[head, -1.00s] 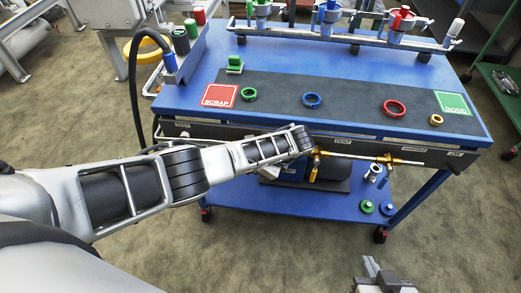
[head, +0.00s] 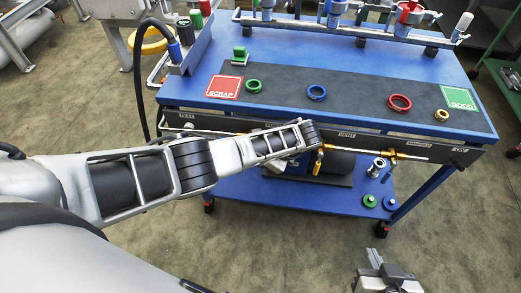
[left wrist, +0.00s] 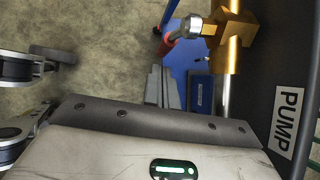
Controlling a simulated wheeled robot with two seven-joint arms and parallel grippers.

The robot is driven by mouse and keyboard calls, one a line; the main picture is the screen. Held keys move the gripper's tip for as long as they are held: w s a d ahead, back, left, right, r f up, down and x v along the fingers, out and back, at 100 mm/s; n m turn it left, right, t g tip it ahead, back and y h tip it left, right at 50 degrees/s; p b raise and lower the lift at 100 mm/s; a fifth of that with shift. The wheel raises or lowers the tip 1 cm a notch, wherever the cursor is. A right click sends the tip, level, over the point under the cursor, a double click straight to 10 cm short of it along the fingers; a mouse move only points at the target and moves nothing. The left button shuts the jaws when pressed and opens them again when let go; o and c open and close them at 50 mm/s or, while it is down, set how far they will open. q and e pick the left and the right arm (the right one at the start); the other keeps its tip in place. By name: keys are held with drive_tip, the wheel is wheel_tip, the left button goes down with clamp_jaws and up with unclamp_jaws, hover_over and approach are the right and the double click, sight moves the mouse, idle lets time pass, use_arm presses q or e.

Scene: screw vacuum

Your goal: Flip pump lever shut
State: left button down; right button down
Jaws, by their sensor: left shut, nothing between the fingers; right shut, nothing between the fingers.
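In the left wrist view a brass valve (left wrist: 232,42) sits on a metal pipe beside a dark panel with a white PUMP label (left wrist: 290,120). A silver stem end (left wrist: 190,27) sticks out of the valve, with a red lever handle (left wrist: 171,46) beside it, seen at a steep angle. My left gripper (left wrist: 163,85) is shut and empty, below the red handle in that picture; I cannot tell whether they touch. In the head view my left arm covers the pump valve and most of that gripper. My right gripper (head: 374,262) is shut and empty, low in the head view, away from the table.
The blue table (head: 300,56) carries a dark mat with coloured rings. Along its front pipe are a brass vent valve with a yellow lever (head: 317,163) and another valve with a blue lever (head: 387,174). A lower shelf (head: 270,204) holds small parts.

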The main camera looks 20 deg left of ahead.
use_arm(q)
drive_tip(key=d+r, duration=0.7)
drive_tip(key=d, duration=0.2)
drive_tip(key=shift+d+r, duration=0.3)
use_arm(e)
drive_tip(key=shift+s+d, duration=0.3)
use_arm(q)
drive_tip(key=shift+w, duration=0.1)
